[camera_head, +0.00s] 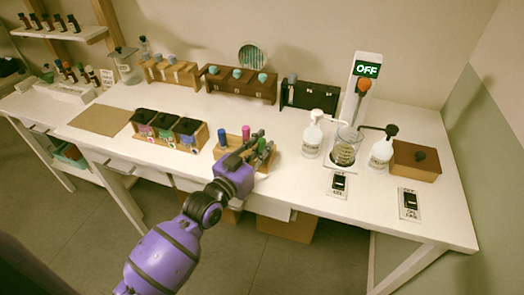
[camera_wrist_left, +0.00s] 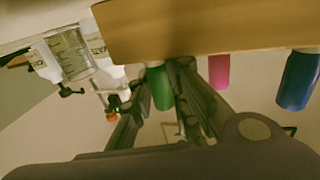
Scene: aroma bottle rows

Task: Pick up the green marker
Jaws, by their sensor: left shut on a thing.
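The green marker (camera_wrist_left: 160,88) shows in the left wrist view, between the two fingers of my left gripper (camera_wrist_left: 158,95), which is shut on it. It is still against the wooden marker holder (camera_wrist_left: 200,28). A pink marker (camera_wrist_left: 219,71) and a blue marker (camera_wrist_left: 298,80) stand beside it in the holder. In the head view, my left gripper (camera_head: 257,147) is at the right end of the holder (camera_head: 219,152). The pink marker (camera_head: 246,132) and blue marker (camera_head: 222,137) stand to its left. My right gripper is not in view.
A box with dark compartments (camera_head: 167,130) stands left of the holder. White pump bottles (camera_head: 312,138) and a glass beaker (camera_head: 346,146) stand to the right by the dispenser marked OFF (camera_head: 366,70). Wooden racks (camera_head: 237,84) line the back.

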